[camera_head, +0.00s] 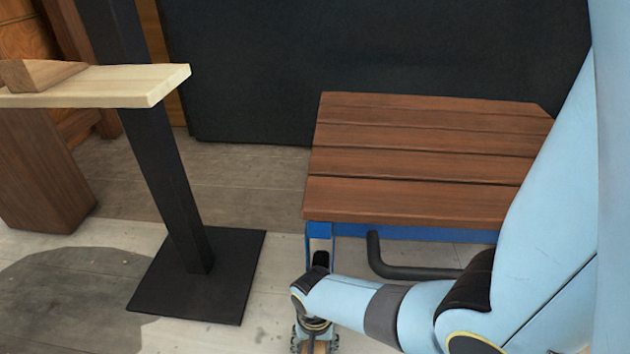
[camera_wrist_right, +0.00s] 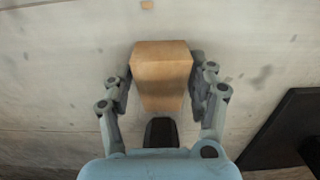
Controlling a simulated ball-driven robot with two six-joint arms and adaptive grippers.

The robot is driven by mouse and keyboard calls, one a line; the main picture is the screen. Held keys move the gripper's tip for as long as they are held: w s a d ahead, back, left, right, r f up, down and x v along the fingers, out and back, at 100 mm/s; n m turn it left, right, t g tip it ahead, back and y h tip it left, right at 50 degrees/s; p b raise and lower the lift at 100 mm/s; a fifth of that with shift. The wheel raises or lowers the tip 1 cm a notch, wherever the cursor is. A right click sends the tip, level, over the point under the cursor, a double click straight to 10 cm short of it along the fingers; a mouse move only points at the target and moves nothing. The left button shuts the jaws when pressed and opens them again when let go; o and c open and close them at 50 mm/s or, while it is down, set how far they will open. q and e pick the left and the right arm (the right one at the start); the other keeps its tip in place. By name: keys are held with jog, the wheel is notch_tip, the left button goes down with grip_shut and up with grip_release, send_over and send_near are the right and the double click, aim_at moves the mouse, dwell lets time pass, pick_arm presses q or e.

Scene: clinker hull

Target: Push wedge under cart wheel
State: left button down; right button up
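The cart (camera_head: 420,160) has a brown slatted wooden top on a blue frame, right of centre in the head view. A dark part (camera_head: 320,259) shows below its near left corner; I cannot tell if it is the wheel, and my right arm hides what lies beneath. My right gripper (camera_head: 315,347) is low at the bottom edge, in front of that corner. In the right wrist view the light-brown wooden wedge (camera_wrist_right: 161,75) sits between the fingers of my right gripper (camera_wrist_right: 162,88), which are closed against its sides. My left gripper is out of view.
A black post on a flat black base plate (camera_head: 200,285) stands left of the cart; the plate also shows in the right wrist view (camera_wrist_right: 285,128). A pale board (camera_head: 95,87) crosses the post. A bent black bar (camera_head: 400,270) sits under the cart. Bare floor lies between plate and cart.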

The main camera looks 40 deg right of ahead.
jog(key=shift+o, duration=1)
jog(key=shift+w+d+r, duration=0.1)
jog(key=shift+w+d, duration=0.6)
jog(key=shift+d, duration=0.1)
jog(key=shift+w+r, duration=0.1)
jog(key=shift+r, duration=0.2)
notch_tip(320, 180, up, 11)
jog(key=s+a, duration=0.1)
jog(key=shift+s+a, duration=0.25)
